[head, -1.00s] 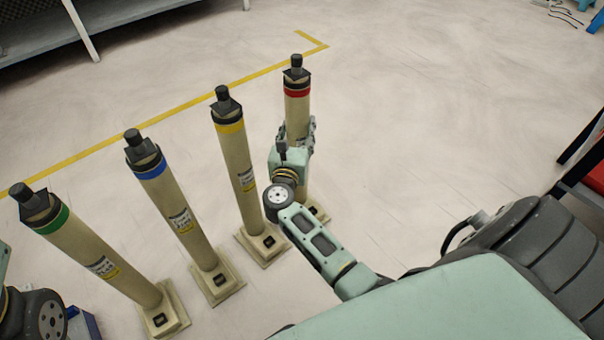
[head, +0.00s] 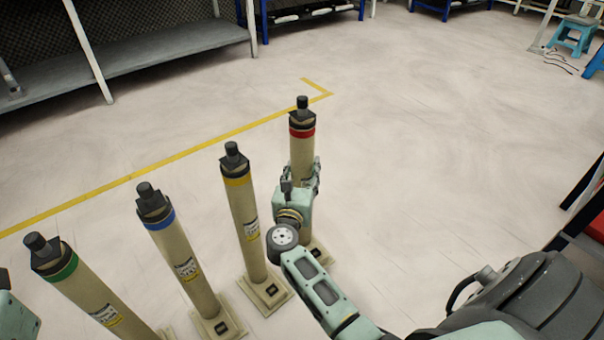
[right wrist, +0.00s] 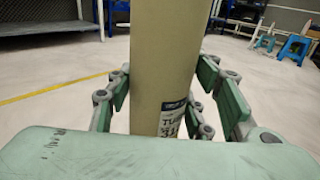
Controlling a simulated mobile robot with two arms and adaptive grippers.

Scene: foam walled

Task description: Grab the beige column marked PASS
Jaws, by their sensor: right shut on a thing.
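Several beige columns stand in a row on square bases in the head view. The rightmost column, with a red band (head: 301,158), is upright, and my right gripper (head: 306,180) is shut around its upper part. In the right wrist view this column (right wrist: 165,60) fills the space between the finger pads. A label (right wrist: 172,119) shows low on it, only partly in view; I cannot read PASS there. The other columns have a yellow band (head: 242,210), a blue band (head: 181,248) and a green band (head: 85,290); their labels are too small to read.
The yellow-banded column stands close to the left of my right forearm. A yellow floor line (head: 160,172) runs behind the row. A grey shelf (head: 140,55) is at the back left, and a blue stool (head: 573,35) at the back right.

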